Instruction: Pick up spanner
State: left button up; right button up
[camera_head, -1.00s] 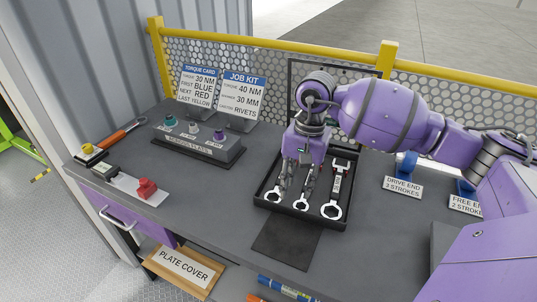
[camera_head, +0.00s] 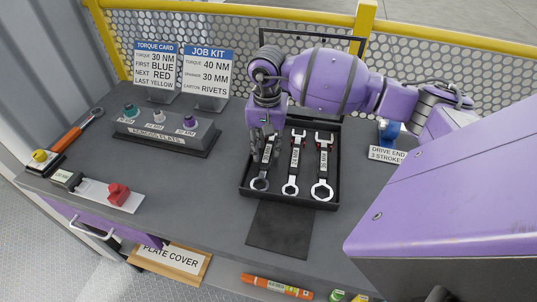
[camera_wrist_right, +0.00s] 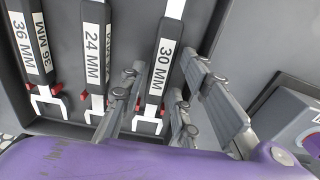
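Three spanners lie side by side in a black tray (camera_head: 336,190) on the bench. The 30 MM spanner (camera_head: 260,183) is leftmost in the head view and rightmost in the wrist view (camera_wrist_right: 161,62). The 24 MM spanner (camera_head: 293,165) is in the middle, and the 36 MM spanner (camera_head: 323,165) is on the right. My right gripper (camera_head: 262,148) is over the upper part of the 30 MM spanner. In the wrist view its fingers (camera_wrist_right: 160,68) stand apart on either side of that spanner's handle; I see no clear contact. My left gripper is out of view.
The job kit card (camera_head: 208,73) reads 30 MM for the spanner. A dark mat (camera_head: 280,229) lies in front of the tray. A mesh fence runs behind.

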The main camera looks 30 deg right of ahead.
jog(key=shift+f, duration=0.6)
grip_shut()
jog(key=shift+r, duration=0.1)
jog(key=shift+r, duration=0.55)
jog(key=s+a+r, duration=0.1)
jog(key=r, duration=0.1)
jog(key=s+a+r, duration=0.1)
jog(key=r, duration=0.2)
jog(key=s+a+r, duration=0.1)
jog(key=s+r, duration=0.1)
jog(key=shift+r+b, duration=0.3)
jog(key=shift+r, duration=0.05)
jog(key=s+a+r, duration=0.4)
jog(key=s+a, duration=0.1)
jog(key=s, duration=0.2)
jog(key=shift+s+a+b, duration=0.15)
jog(key=shift+a+b, duration=0.05)
jog(key=shift+b, duration=0.25)
